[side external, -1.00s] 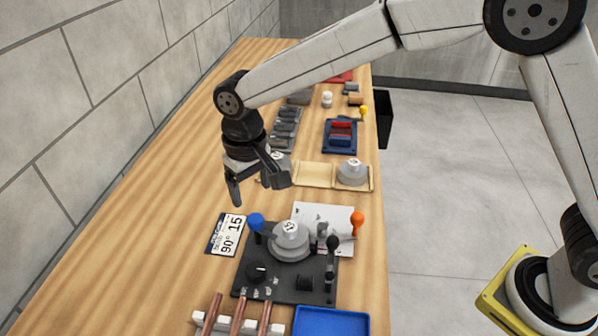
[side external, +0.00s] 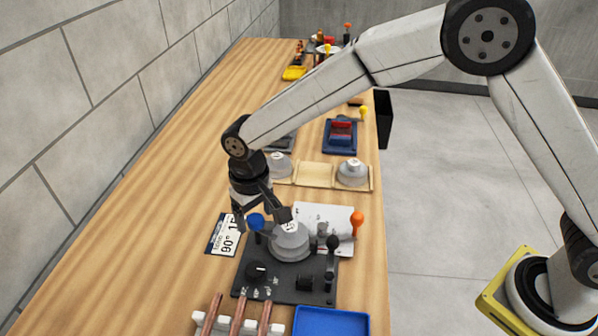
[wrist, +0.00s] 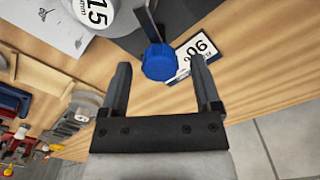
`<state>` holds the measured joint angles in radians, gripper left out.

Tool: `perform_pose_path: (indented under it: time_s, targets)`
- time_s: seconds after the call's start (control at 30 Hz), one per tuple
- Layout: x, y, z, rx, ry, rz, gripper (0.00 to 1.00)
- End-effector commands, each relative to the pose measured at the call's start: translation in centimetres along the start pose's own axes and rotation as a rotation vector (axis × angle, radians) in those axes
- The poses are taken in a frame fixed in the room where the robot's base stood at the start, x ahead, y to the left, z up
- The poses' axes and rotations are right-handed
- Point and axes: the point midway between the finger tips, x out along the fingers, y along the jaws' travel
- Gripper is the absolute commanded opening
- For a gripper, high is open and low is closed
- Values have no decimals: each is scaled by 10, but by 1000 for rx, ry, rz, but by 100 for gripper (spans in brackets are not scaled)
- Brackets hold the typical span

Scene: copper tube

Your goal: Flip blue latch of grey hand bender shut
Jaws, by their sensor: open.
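The grey hand bender (side external: 291,243) stands on a dark base plate (side external: 285,277) on the wooden bench. Its blue latch knob (side external: 256,221) is at the bender's upper left. In the wrist view the blue knob (wrist: 160,62) sits on a grey lever, just beyond and between the fingertips. My gripper (side external: 262,222) is open and low over the latch, with a finger on either side of the knob in the picture. In the wrist view my gripper (wrist: 160,75) shows both fingers apart and nothing held. I cannot tell whether a finger touches the knob.
A card marked 90° (side external: 226,236) lies left of the bender. An orange knob (side external: 357,219) and a black knob (side external: 333,243) stand at its right. Copper tubes (side external: 237,316) and a blue tray (side external: 331,321) are in front. The bench at left is clear.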

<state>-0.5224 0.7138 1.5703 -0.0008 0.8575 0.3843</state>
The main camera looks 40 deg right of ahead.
Motion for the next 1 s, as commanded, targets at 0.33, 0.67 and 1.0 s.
perform_pose_path:
  time_s: [0.33,0.67,1.0]
  targets:
    - [5,0,0,0,0,0,81]
    - [5,0,0,0,0,0,0]
    - [5,0,0,-89,0,0,0]
